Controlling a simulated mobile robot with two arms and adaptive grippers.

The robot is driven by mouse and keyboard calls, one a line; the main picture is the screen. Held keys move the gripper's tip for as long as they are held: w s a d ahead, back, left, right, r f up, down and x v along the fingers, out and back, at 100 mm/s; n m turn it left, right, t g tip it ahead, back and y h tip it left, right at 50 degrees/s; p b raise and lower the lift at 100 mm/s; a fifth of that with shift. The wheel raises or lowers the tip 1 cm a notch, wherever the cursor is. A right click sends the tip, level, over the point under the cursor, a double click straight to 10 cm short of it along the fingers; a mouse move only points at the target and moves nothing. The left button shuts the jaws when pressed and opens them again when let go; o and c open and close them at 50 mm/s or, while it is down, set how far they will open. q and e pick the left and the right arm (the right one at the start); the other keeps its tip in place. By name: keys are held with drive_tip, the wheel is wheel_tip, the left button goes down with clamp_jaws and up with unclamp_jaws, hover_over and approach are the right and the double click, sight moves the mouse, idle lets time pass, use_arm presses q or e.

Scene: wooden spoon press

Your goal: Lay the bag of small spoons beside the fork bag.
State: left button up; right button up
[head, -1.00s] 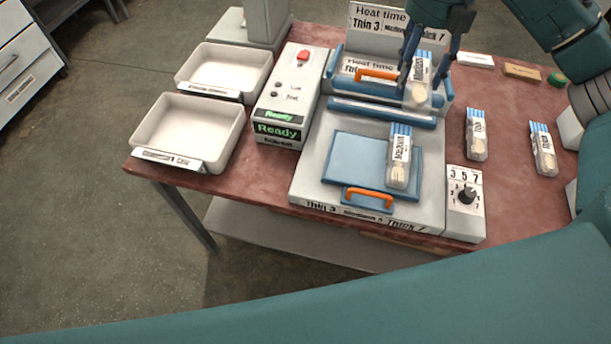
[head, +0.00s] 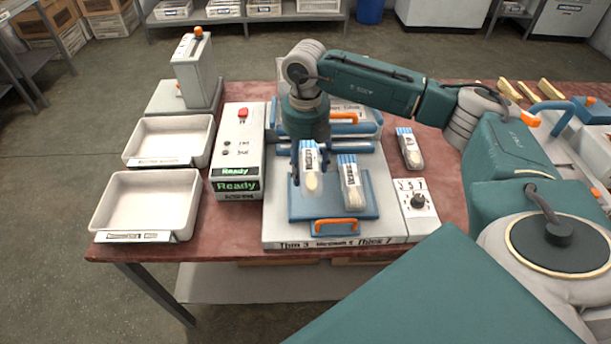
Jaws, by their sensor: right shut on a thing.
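My right gripper (head: 310,152) points down over the press and is shut on a clear bag with a blue-striped top, the bag of small spoons (head: 311,178); a pale rounded piece shows in it. Another clear, blue-topped bag, apparently the fork bag (head: 353,192), lies on the right part of the blue press plate (head: 303,211). The held bag is just left of it, over the plate, with a narrow gap between them. I cannot tell whether the held bag touches the plate. My left gripper is out of view.
A control box (head: 237,150) reading Ready stands left of the press. Two empty white trays (head: 98,219) (head: 128,158) are farther left. A dial box (head: 418,212) sits right of the plate, with another bag (head: 410,150) behind it.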

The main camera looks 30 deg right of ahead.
drive_tip(key=shift+f, duration=0.85)
wheel_tip(320, 180, down, 3)
drive_tip(key=shift+f+p, duration=0.2)
drive_tip(key=shift+p, duration=0.3)
drive_tip(key=shift+f, duration=0.45)
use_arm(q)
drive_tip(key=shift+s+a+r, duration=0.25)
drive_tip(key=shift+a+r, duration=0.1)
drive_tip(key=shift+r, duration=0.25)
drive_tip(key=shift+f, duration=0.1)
use_arm(e)
drive_tip(key=shift+f, duration=0.1)
drive_tip(key=o, duration=1)
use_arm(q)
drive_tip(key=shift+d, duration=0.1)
